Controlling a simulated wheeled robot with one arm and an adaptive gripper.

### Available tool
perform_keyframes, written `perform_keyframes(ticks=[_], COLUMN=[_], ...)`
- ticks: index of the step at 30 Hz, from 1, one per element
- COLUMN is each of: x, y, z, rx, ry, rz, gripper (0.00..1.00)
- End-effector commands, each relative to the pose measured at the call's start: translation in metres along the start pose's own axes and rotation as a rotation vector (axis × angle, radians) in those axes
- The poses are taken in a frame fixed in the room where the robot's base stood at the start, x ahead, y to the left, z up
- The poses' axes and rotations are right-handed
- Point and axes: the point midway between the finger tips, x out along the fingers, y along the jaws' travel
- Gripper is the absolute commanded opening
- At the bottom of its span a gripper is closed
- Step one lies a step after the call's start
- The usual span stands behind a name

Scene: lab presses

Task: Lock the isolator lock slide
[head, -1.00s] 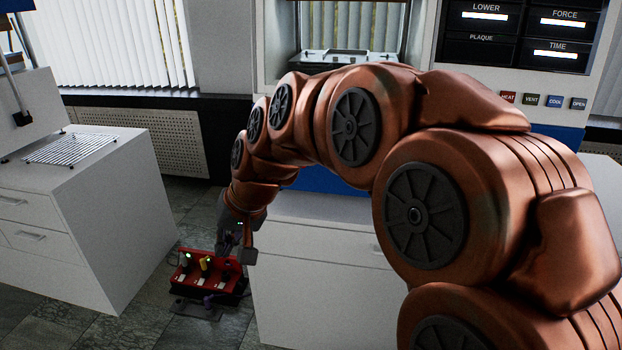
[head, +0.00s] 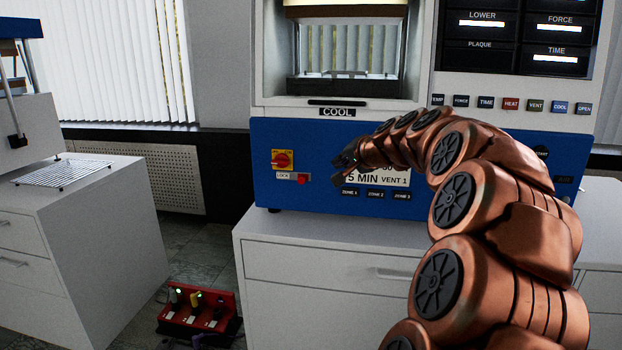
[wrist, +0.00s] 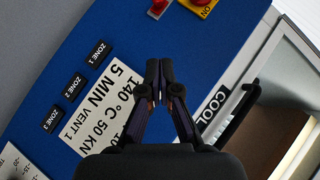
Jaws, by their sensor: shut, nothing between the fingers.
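The isolator (head: 283,160) is a red rotary knob on a yellow plate, at the left of the press's blue front panel. Just below it are a white LOCK label (head: 283,176) and a small red slide piece (head: 303,179) at the label's right end. In the wrist view the red piece (wrist: 157,9) and the yellow plate (wrist: 202,5) show cut off at the top edge. My gripper (head: 337,172) is right of the red piece, in front of the panel and apart from it. In the wrist view my gripper (wrist: 160,72) is shut and empty, its fingertips together.
A printed white card (head: 362,180) and several zone buttons (head: 376,195) are on the panel by my gripper. A red rack (head: 196,315) of coloured lock items stands on the floor. A white cabinet with a wire rack (head: 62,173) stands at left.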

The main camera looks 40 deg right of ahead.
Motion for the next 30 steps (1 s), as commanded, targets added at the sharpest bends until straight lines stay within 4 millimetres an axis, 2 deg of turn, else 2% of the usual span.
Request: perform_keyframes(ticks=[8, 27, 30], x=[0.012, 0.103, 0.113], y=[0.0, 0.001, 0.0], z=[0.001, 0.003, 0.014], rx=[-0.002, -0.003, -0.004], ry=[-0.002, -0.005, -0.004], rz=[0.001, 0.002, 0.0], gripper=[0.0, 0.0, 0.0])
